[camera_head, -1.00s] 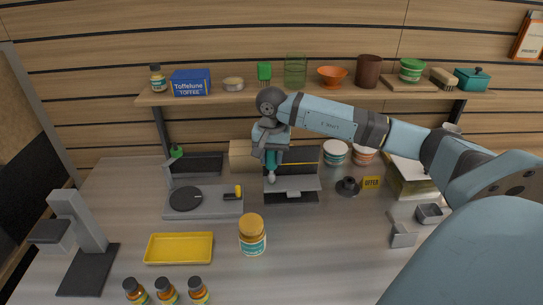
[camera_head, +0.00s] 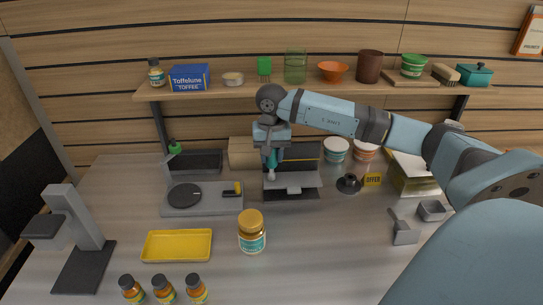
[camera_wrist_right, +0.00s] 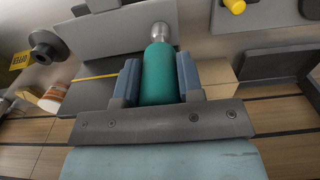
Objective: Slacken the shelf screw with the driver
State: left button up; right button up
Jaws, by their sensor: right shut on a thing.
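The driver has a teal handle (camera_wrist_right: 160,76) and a silver collar (camera_wrist_right: 160,32) at its far end. My right gripper (camera_wrist_right: 158,78) is shut on the handle, with one blue-grey finger on each side. In the head view my right gripper (camera_head: 271,150) points down and holds the driver (camera_head: 271,160) over the small grey shelf unit (camera_head: 302,181). The driver's silver end meets or stands just in front of the grey plate (camera_wrist_right: 110,35) in the wrist view; I cannot tell if they touch. The screw is hidden behind the driver. My left gripper is not in view.
An orange-lidded jar (camera_head: 251,238) and a yellow tray (camera_head: 178,245) stand in front on the counter. A grey turntable unit (camera_head: 202,200) is to the left, a black knob-like stand (camera_head: 348,184) to the right. A loaded wall shelf (camera_head: 330,88) runs behind my arm.

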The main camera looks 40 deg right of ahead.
jog(key=shift+f+n+b, duration=0.1)
jog(key=shift+n+b, duration=0.5)
jog(key=shift+n, duration=0.6)
jog(key=shift+n+b, duration=0.5)
jog(key=shift+n, duration=0.6)
